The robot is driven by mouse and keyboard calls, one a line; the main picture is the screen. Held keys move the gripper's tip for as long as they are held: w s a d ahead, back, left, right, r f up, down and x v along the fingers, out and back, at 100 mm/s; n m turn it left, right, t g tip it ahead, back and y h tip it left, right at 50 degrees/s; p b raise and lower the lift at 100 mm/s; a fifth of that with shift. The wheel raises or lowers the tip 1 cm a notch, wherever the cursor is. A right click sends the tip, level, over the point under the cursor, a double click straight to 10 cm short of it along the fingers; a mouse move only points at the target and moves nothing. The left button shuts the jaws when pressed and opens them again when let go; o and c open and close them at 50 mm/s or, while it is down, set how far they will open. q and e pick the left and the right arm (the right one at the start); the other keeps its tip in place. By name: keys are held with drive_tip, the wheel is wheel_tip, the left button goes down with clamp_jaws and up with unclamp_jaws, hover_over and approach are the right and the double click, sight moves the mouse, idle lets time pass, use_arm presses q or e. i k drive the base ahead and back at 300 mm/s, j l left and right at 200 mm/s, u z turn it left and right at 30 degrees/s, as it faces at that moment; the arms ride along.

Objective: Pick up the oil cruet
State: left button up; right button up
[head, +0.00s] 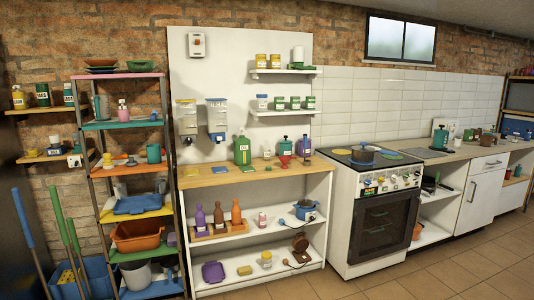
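I cannot tell for sure which thing is the oil cruet. Several bottle-like things stand upright. A green jug with a label (242,150) and a small purple bottle (307,146) stand on the wooden worktop. A dark green bottle-like container (440,137) stands on the counter right of the stove. A purple bottle (200,219), a brown bottle (218,215) and an orange bottle (236,213) stand in a tray on the shelf below the worktop. Neither of my grippers is in view.
A red funnel (285,160) is on the wooden worktop (215,178). The stove (375,225) carries a blue pot (363,154). A crowded shelf rack (107,190) stands at left, with mops (55,225) beside it. The tiled floor (450,262) in front is clear.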

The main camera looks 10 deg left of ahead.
sight(266, 149)
drive_tip(key=u, duration=0.55)
drive_tip(key=i+l+u, duration=0.2)
drive_tip(key=u, duration=0.15)
drive_tip(key=i+l+u, duration=0.7)
drive_tip(key=k+j, duration=0.1)
